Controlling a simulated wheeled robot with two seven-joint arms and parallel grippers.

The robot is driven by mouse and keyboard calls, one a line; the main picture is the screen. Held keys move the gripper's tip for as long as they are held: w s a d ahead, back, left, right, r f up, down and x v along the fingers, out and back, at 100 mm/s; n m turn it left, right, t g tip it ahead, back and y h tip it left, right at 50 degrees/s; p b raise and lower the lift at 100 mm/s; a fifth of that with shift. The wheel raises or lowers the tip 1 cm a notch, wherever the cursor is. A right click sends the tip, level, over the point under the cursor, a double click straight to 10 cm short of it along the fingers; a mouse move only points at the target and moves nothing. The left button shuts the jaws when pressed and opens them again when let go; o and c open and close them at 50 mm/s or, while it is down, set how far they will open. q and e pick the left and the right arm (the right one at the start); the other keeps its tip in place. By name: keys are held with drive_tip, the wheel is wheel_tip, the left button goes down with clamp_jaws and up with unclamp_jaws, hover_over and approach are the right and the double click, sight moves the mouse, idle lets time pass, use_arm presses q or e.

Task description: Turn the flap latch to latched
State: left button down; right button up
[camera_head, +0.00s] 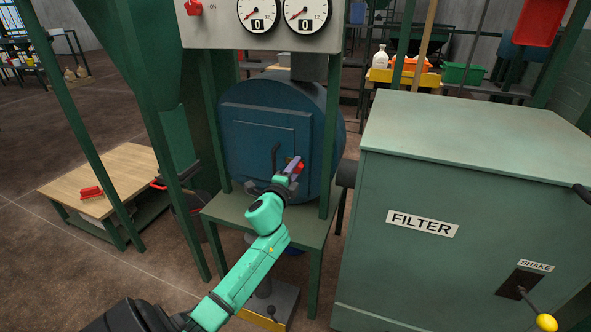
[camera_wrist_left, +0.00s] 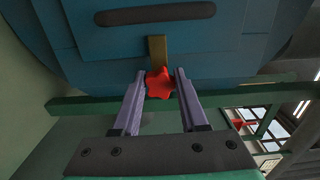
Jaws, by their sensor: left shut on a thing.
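The flap latch has a red star-shaped knob (camera_head: 300,167) on the front of the blue drum (camera_head: 235,112), at the right edge of its square flap (camera_head: 248,140). In the left wrist view the red knob (camera_wrist_left: 160,84) sits in front of a short brass bar (camera_wrist_left: 157,50) that reaches to the flap's edge. My left gripper (camera_head: 291,170) is at the latch, its two purple-grey fingers on either side of the red knob and shut on it. The fingers partly cover the latch in the head view. My right gripper does not show.
A dark bar handle (camera_head: 276,157) stands out from the flap beside my gripper. The drum rests on a green stand (camera_head: 240,208) with green posts on both sides. A green filter cabinet (camera_head: 450,190) stands close on the right. A low wooden table (camera_head: 125,165) is left.

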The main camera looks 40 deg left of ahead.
use_arm(q)
drive_tip(key=shift+c, duration=2.2)
unclamp_jaws()
drive_tip(key=shift+s, duration=0.15)
drive_tip(key=shift+s+d+f, duration=0.1)
drive_tip(key=shift+s+d, duration=0.1)
drive_tip(key=shift+s, duration=0.15)
drive_tip(key=p+v, duration=0.1)
drive_tip(key=v, duration=1.2)
drive_tip(key=shift+s, duration=0.25)
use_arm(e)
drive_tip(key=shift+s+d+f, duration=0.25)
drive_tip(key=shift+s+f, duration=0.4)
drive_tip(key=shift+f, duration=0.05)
use_arm(q)
drive_tip(key=shift+d, duration=0.1)
